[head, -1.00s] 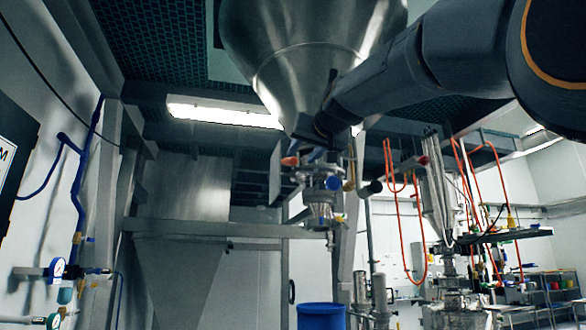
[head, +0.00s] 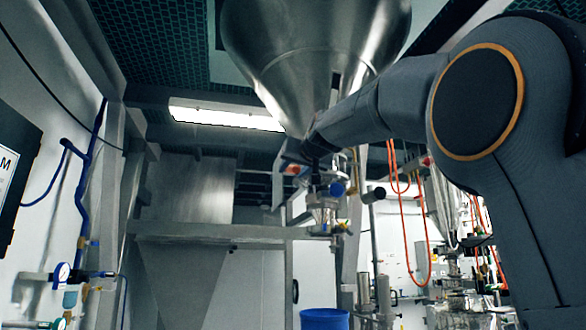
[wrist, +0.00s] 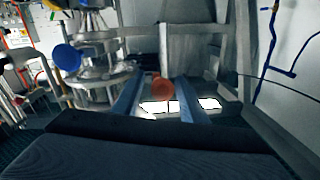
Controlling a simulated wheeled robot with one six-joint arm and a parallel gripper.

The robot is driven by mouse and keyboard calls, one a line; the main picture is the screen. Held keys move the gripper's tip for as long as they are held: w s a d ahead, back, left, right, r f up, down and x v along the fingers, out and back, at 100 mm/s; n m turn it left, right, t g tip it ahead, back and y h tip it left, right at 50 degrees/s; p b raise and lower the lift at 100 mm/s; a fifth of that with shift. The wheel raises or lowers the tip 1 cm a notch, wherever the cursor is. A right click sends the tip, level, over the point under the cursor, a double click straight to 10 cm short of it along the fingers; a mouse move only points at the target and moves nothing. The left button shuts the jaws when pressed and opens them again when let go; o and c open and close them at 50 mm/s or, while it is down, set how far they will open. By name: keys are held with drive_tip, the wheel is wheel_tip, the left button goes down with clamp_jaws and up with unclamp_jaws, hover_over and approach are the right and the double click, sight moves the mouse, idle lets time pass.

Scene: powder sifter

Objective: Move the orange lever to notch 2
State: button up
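The orange lever's knob (wrist: 162,88) shows in the wrist view between the two bluish fingers of my gripper (wrist: 160,80). A narrow gap shows on each side of the knob, so the fingers look open around or just short of it; the depth is hard to tell. In the head view a small orange patch of the lever (head: 292,169) shows below the steel hopper, close to my gripper's dark end. The lever's shaft and the notches are hidden or too small to read.
The large steel hopper (head: 315,60) hangs above my gripper. A valve assembly with a blue cap (head: 337,188) sits just right of the lever. A blue drum (head: 324,319) stands below. Steel frame posts (head: 288,270) and hanging orange hoses (head: 405,215) are nearby.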

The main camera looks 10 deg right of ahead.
clamp_jaws()
drive_tip(key=shift+f+b, duration=0.15)
drive_tip(key=shift+b, duration=0.15)
drive_tip(key=f+b, duration=0.1)
drive_tip(key=b, duration=0.3)
drive_tip(key=w+f+t+b, duration=0.1)
drive_tip(key=b, duration=0.3)
drive_tip(key=shift+w+f+t, duration=0.2)
drive_tip(key=shift+f+t, duration=0.1)
drive_tip(key=shift+f, duration=0.1)
unclamp_jaws()
